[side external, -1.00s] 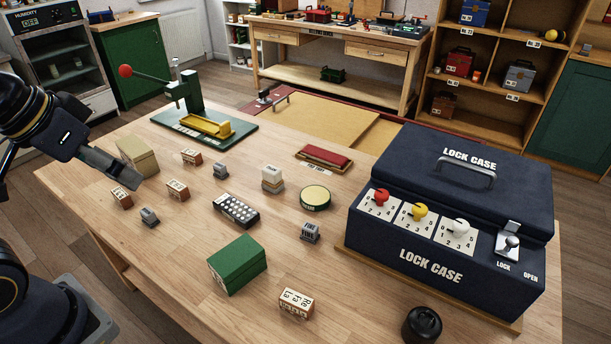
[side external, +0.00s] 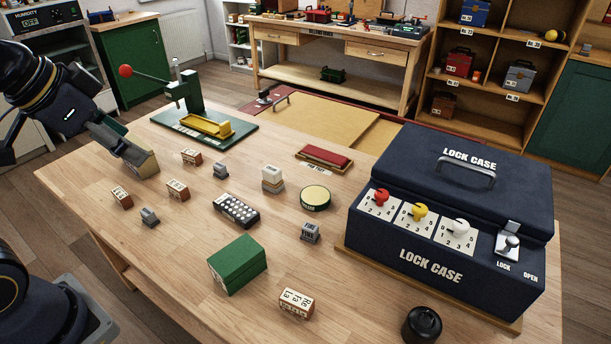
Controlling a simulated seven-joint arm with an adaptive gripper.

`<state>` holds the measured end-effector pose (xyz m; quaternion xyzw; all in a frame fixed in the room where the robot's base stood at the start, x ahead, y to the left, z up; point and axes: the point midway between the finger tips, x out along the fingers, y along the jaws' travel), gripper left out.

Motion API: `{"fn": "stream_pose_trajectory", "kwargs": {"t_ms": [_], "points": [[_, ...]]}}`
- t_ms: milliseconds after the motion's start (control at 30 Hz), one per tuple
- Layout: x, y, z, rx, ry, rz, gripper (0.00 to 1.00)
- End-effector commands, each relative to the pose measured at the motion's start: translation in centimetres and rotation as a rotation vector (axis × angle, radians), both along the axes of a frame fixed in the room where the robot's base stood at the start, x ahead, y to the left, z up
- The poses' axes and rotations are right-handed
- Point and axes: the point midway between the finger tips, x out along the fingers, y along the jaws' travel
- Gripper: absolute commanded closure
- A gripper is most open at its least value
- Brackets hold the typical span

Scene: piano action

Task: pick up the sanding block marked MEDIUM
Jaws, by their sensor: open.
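Small grey blocks stand apart on the wooden table: one at the left (side external: 150,217), one farther back (side external: 220,170), and one at the centre right (side external: 310,233). The lettering on the right one looks like FINE. The marks on the other two are too small to read, so I cannot tell which is MEDIUM. My gripper (side external: 134,152) is open at the table's left side, tilted down to the right. It overlaps the tan box (side external: 148,166) in the picture and partly hides it; I cannot tell whether they touch. The grey blocks are right of it.
Wooden stamped blocks (side external: 177,189), a pale stack (side external: 272,178), a dark studded block (side external: 236,210), a round tin (side external: 315,198) and a green box (side external: 238,264) are scattered around. A green press (side external: 195,100) stands behind; the lock case (side external: 450,230) fills the right.

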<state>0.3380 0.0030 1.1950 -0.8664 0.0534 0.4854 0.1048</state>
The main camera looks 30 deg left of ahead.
Motion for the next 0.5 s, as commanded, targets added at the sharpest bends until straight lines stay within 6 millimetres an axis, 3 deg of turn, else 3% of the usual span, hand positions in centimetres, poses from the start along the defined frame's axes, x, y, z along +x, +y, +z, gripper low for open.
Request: {"fn": "stream_pose_trajectory", "kwargs": {"t_ms": [133, 267, 400, 500], "points": [[4.5, 3.0, 0.0, 0.08, 0.071, -0.039, 0.31], [8.3, 7.3, -1.9, 0.12, 0.165, -0.04, 0.31], [11.2, 14.1, -6.6, 0.112, 0.298, -0.001, 0.31], [11.4, 18.6, -10.8, 0.071, 0.386, 0.05, 0.31]]}}
